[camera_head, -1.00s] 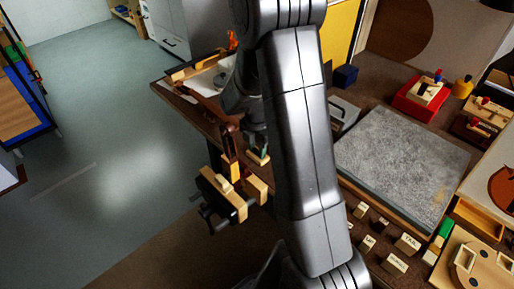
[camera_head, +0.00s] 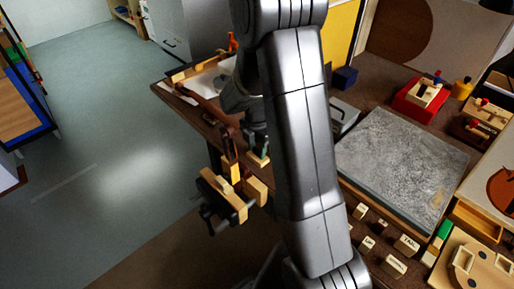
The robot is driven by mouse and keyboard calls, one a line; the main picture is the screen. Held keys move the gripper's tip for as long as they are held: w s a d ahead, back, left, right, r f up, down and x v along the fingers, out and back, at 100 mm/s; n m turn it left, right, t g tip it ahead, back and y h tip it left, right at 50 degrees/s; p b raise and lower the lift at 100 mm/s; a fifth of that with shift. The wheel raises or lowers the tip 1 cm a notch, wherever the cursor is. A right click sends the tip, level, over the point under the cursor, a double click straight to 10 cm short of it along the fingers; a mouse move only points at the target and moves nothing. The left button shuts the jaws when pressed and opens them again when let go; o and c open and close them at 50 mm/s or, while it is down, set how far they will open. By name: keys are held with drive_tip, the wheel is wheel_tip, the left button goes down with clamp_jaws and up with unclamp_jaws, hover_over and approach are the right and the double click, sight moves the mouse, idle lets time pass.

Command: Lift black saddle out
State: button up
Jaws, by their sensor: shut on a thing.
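My gripper (camera_head: 257,146) shows only in part at the bench's left edge, below my grey wrist and left of my large forearm, which hides much of it. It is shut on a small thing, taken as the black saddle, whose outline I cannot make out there. Close by, a reddish-brown violin part (camera_head: 206,107) lies along the bench edge. A wood-jawed vise (camera_head: 228,194) sticks out from the edge just below and left of the gripper.
A grey stone slab (camera_head: 405,165) lies on the bench right of my forearm. Several small labelled wooden blocks (camera_head: 406,244) stand in front of it. A red box (camera_head: 419,99) is behind it. Open floor (camera_head: 120,170) lies left of the bench.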

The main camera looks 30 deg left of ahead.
drive_tip(key=shift+r, duration=0.3)
idle(0.4)
drive_tip(key=shift+r+p, duration=1.9)
drive_tip(key=shift+r, duration=0.6)
drive_tip(key=shift+r, duration=0.1)
wheel_tip(320, 180, up, 7)
drive_tip(key=p, duration=0.4)
drive_tip(key=shift+p, duration=0.4)
